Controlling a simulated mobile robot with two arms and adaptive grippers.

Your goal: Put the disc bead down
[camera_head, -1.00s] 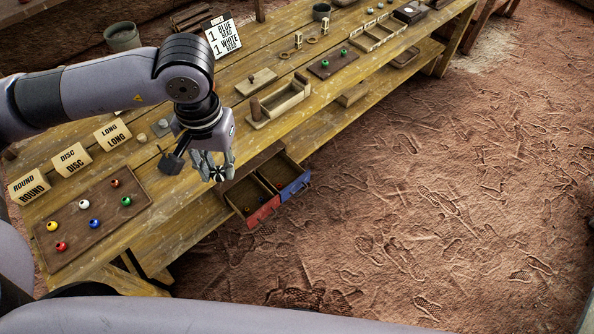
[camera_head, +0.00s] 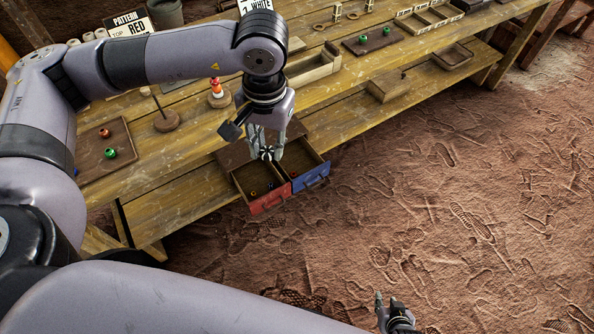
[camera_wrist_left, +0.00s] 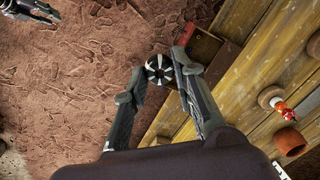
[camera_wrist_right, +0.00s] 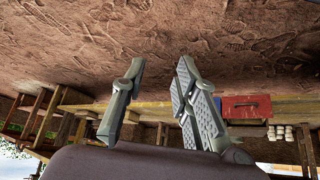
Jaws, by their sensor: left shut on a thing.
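My left gripper (camera_head: 266,150) is shut on the disc bead (camera_wrist_left: 159,69), which is black and white striped and held between the two fingertips. In the head view the bead (camera_head: 267,155) hangs in front of the bench, over the open drawers as seen from here. The red-fronted drawer (camera_head: 270,199) and the blue-fronted drawer (camera_head: 311,177) stand side by side. Small beads lie in the red one; a small item shows in the blue one. My right gripper (camera_head: 388,306) is open and empty, out over the bare ground; its parted fingers fill the right wrist view (camera_wrist_right: 160,75).
The wooden bench (camera_head: 190,150) carries a dark tray (camera_head: 88,172) with red and green beads. An upright peg on a round base (camera_head: 167,122) and a peg with red and white beads (camera_head: 218,95) stand near. The ground at right is clear.

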